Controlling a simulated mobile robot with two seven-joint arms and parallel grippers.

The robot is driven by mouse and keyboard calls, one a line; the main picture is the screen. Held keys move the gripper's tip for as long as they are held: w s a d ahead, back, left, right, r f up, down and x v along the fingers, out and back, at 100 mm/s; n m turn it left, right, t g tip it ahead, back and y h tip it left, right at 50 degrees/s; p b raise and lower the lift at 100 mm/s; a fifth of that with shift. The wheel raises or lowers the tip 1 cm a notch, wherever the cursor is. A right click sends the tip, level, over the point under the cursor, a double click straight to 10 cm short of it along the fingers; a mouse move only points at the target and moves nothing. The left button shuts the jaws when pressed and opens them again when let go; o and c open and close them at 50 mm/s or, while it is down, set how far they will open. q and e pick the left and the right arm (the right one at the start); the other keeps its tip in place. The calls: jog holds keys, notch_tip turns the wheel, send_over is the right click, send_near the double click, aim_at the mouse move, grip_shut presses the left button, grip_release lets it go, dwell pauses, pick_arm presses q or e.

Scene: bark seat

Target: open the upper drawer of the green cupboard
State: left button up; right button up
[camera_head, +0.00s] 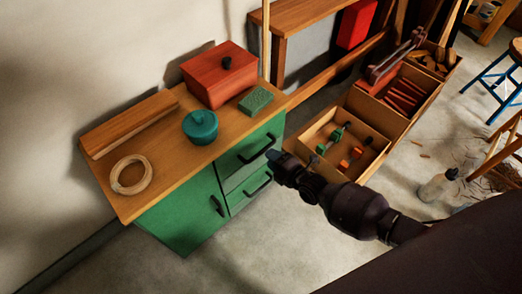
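The green cupboard (180,217) stands against the wall under a wooden top, with a door at the left and two drawers at the right. The lower drawer (240,192) has a similar dark handle (259,184) and looks shut. My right gripper (274,157) comes in from the right, with its tip at the right end of the upper handle. Its fingers are small and dark, so their opening and any contact are unclear. My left gripper is out of view.
An open wooden crate (311,139) stands close to the right. Floor in front is clear.

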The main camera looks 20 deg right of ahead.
aim_at(262, 150)
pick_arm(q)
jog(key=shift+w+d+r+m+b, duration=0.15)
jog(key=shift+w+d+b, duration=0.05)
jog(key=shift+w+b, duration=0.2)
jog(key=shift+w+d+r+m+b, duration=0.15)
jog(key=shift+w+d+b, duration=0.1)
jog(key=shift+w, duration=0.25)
pick_arm(e)
jog(key=shift+x, duration=2.7)
jog(key=c, duration=0.6)
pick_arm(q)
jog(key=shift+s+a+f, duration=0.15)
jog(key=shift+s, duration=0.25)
pick_arm(e)
grip_shut()
